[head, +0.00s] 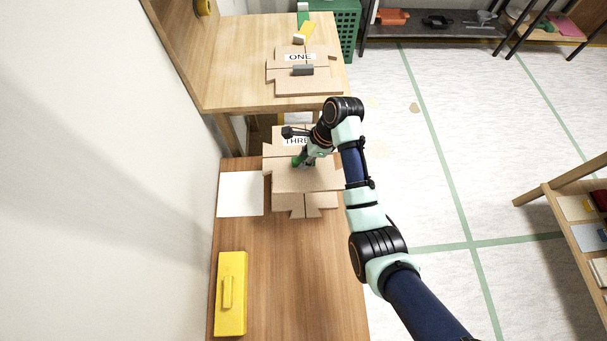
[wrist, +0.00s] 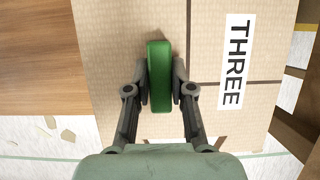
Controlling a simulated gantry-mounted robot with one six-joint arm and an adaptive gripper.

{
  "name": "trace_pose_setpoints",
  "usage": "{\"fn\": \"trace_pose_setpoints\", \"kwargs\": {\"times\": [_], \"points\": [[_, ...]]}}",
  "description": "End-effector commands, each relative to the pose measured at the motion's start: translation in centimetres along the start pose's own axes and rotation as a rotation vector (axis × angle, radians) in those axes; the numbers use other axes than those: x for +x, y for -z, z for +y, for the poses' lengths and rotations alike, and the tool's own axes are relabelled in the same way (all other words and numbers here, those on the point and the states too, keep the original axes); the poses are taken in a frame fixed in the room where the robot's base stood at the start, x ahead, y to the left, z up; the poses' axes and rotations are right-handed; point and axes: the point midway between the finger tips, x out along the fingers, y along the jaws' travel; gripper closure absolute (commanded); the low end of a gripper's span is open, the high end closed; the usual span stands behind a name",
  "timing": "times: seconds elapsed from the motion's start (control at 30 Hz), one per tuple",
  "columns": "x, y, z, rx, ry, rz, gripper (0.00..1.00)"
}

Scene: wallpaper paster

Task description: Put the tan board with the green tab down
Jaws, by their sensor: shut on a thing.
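The tan board (head: 310,181) carries a label reading THREE and a green tab (head: 296,161). It is at the far end of the lower wooden table, and its right side reaches the table's right edge. In the wrist view the green tab (wrist: 159,76) stands between the fingers of my gripper (wrist: 159,82), which is shut on it. The board's face (wrist: 112,45) fills the middle of that view, with the label to the right. I cannot tell whether the board touches the table or hangs above it. My arm hides part of the board's right side.
A white sheet (head: 240,194) lies left of the board. A yellow block with a handle (head: 231,295) lies near the front left. A higher wooden table (head: 235,75) behind holds another tan board (head: 306,85) labelled ONE with a dark tab. The lower table's middle (head: 290,270) is clear.

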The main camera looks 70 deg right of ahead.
Motion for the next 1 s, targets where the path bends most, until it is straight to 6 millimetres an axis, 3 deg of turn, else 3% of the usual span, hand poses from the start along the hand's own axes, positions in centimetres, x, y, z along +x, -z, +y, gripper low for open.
{"fn": "trace_pose_setpoints", "kwargs": {"times": [0.03, 0.3, 0.43, 0.67, 0.87, 1.0], "points": [[2.3, 1.0, 0.1, 0.002, -0.003, 0.0, 1.0], [9.9, 4.1, 0.1, 0.001, -0.002, 0.0, 1.0], [11.4, 4.8, 0.1, 0.0, 0.0, 0.0, 1.0], [12.1, 5.0, 0.1, 0.0, 0.001, 0.0, 1.0], [15.5, 6.5, 0.1, 0.001, -0.001, 0.0, 1.0], [15.5, 6.4, 0.1, 0.0, 0.001, 0.0, 1.0]]}}
